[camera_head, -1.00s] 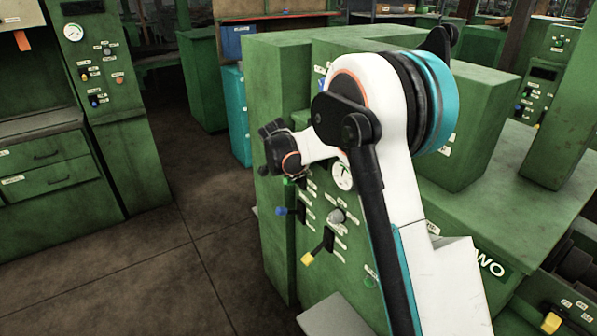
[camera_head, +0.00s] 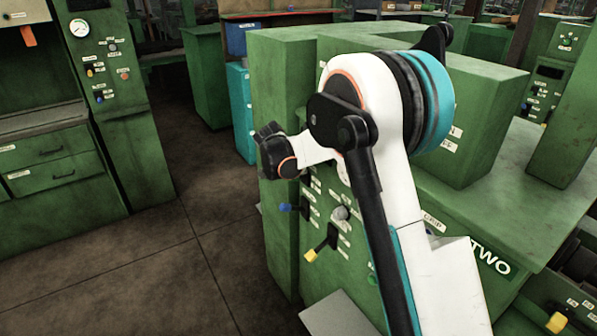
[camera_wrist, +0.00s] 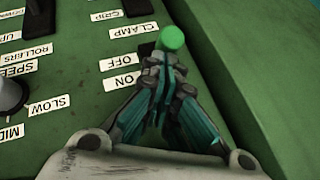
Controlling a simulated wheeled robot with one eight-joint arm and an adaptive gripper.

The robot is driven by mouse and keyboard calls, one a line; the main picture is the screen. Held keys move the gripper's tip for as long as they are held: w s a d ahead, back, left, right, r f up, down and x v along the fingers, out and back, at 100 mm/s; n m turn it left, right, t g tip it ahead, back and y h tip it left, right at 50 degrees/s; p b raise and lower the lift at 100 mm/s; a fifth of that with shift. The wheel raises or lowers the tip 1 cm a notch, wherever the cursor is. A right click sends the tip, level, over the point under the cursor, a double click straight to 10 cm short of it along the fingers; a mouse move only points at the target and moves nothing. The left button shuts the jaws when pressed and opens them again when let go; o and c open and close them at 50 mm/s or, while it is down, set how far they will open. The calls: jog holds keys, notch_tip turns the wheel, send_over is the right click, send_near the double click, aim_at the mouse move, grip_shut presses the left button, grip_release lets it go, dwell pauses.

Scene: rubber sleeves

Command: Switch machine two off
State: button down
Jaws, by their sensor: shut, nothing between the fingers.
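Machine two (camera_head: 280,90) is a green cabinet with a white-lettered TWO plate (camera_head: 492,260).
Below my wrist are a blue-tipped lever (camera_head: 286,207), a grey knob (camera_head: 340,213) and a yellow-tipped lever (camera_head: 312,254). Another green machine (camera_head: 90,150) stands at the left. The floor (camera_head: 170,270) between is clear.

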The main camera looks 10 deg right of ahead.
jog(key=shift+a+f, duration=0.1)
jog(key=shift+a, duration=0.05)
jog(key=shift+s+a+f+t+h+b, duration=0.15)
jog(key=shift+a+f+t+h+b, duration=0.25)
jog(key=shift+h, duration=0.4)
jog(key=shift+s+a+f+b, duration=0.2)
jog(key=shift+a+f, duration=0.15)
jog(key=shift+f, duration=0.3)
jog(key=shift+s+a+f+b, duration=0.15)
jog(key=shift+a+f, duration=0.2)
jog(key=shift+f, duration=0.3)
jog(key=shift+w+r, duration=0.1)
jog(key=shift+w+d+r, duration=0.2)
jog(key=shift+d+r, duration=0.15)
jog(key=shift+d, duration=0.3)
jog(key=shift+r+p, duration=0.15)
jog(key=shift+p, duration=0.15)
